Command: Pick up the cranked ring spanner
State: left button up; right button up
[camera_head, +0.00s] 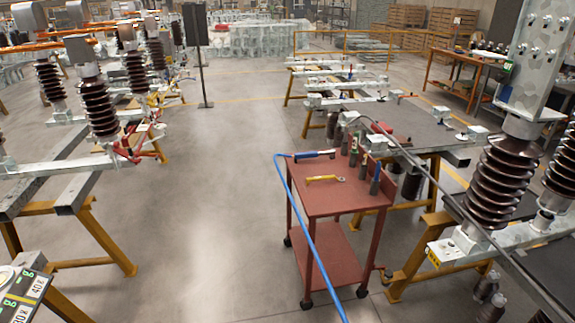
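A yellow-handled spanner (323,178) lies flat on the top of a red trolley (320,204), with a small ring-like end toward the right. It looks like the cranked ring spanner, but it is too small for me to make out the crank. Nothing covers it. Neither of my grippers shows in the head view.
A blue-and-dark tool (314,154) lies at the trolley's back edge; a blue hose (308,232) hangs down in front. Several dark cylinders (364,165) stand on the trolley's right side. Insulator frames stand left and right (497,185). The floor (220,200) left of the trolley is clear.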

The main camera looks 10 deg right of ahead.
aim_at(329, 177)
jog(key=i+j+u, duration=0.3)
jog(key=i, duration=0.4)
jog(key=i+u, duration=0.3)
jog(key=i, duration=0.4)
jog(key=i+z, duration=0.35)
jog(key=i+j+z, duration=0.2)
jog(key=i+z, duration=0.15)
jog(key=i+j+z, duration=0.35)
jog(key=i+z, duration=0.25)
jog(key=z, duration=0.25)
jog(key=i+j+z, duration=0.15)
jog(key=z, duration=0.3)
jog(key=i+j+z, duration=0.25)
jog(key=z, duration=0.25)
jog(key=i+j+z, duration=0.4)
jog(key=z, duration=0.15)
jog(key=j, duration=0.05)
